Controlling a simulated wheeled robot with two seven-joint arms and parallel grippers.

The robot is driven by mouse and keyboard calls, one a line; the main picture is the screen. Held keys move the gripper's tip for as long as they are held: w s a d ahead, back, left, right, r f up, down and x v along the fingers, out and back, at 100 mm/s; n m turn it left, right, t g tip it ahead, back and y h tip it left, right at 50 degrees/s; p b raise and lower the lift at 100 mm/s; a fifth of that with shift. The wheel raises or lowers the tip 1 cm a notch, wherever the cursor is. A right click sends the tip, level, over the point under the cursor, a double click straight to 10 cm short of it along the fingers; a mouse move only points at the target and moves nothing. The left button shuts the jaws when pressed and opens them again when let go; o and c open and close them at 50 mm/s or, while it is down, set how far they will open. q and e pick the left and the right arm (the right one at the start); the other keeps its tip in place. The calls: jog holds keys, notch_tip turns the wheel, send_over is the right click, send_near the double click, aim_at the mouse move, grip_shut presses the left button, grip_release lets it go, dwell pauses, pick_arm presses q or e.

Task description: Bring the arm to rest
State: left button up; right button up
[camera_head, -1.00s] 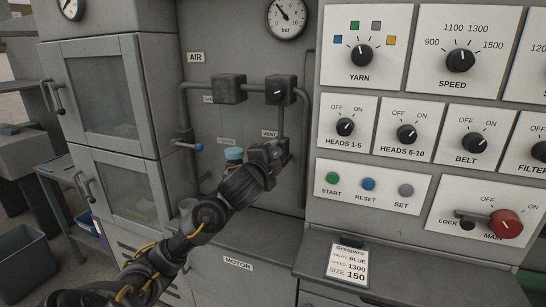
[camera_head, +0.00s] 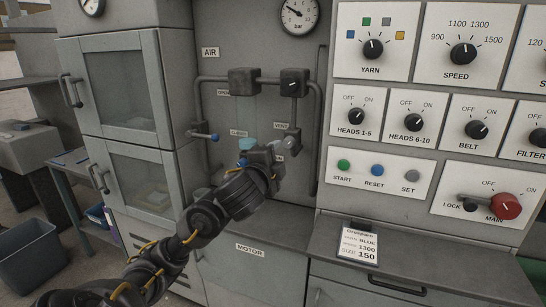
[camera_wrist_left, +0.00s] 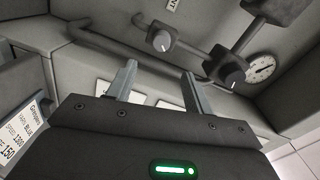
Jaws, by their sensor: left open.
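My left arm comes in from the lower left in the head view. I see no contact with the panel. My right gripper is in neither view.
The control panel with the yarn knob (camera_head: 373,49), speed knob (camera_head: 462,54) and red main switch (camera_head: 504,206) stands at the right. A glass-doored cabinet (camera_head: 122,90) is at the left. A card (camera_head: 358,245) rests on the ledge. A grey bin (camera_head: 32,252) stands at the lower left.

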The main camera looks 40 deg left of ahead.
pick_arm(q)
jog(key=s+d+f+n+g+h, duration=0.1)
jog(key=s+d+f+g, duration=0.1)
jog(key=f, duration=0.6)
jog(key=s+d+f+n+g+h, duration=0.1)
jog(key=s+d+f+n+g, duration=0.15)
jog(key=f, duration=0.55)
jog(key=s+d+f+g+h, duration=0.1)
jog(key=s+d+f, duration=0.15)
jog(key=f, duration=0.65)
jog(key=s+d+f+n+g+h, duration=0.1)
jog(key=s+d+f+n+g, duration=0.3)
jog(key=s+f, duration=0.7)
jog(key=s+d+f+n+g+h, duration=0.25)
jog(key=s+d+f+g, duration=0.2)
jog(key=s+f, duration=0.55)
jog(key=s+f+y, duration=0.1)
jog(key=s+f, duration=0.1)
jog(key=f, duration=1)
jog(key=s+f, duration=0.2)
jog(key=f, duration=0.9)
jog(key=s+a+f, duration=0.2)
jog(key=s+f, duration=0.5)
jog(key=s, duration=0.1)
jog(key=s+a+f+g+p, duration=0.1)
jog(key=s+a+f, duration=0.1)
jog(key=s+f, duration=0.5)
jog(key=shift+s+a+g, duration=0.25)
jog(key=shift+s+g, duration=0.05)
jog(key=shift+s, duration=0.05)
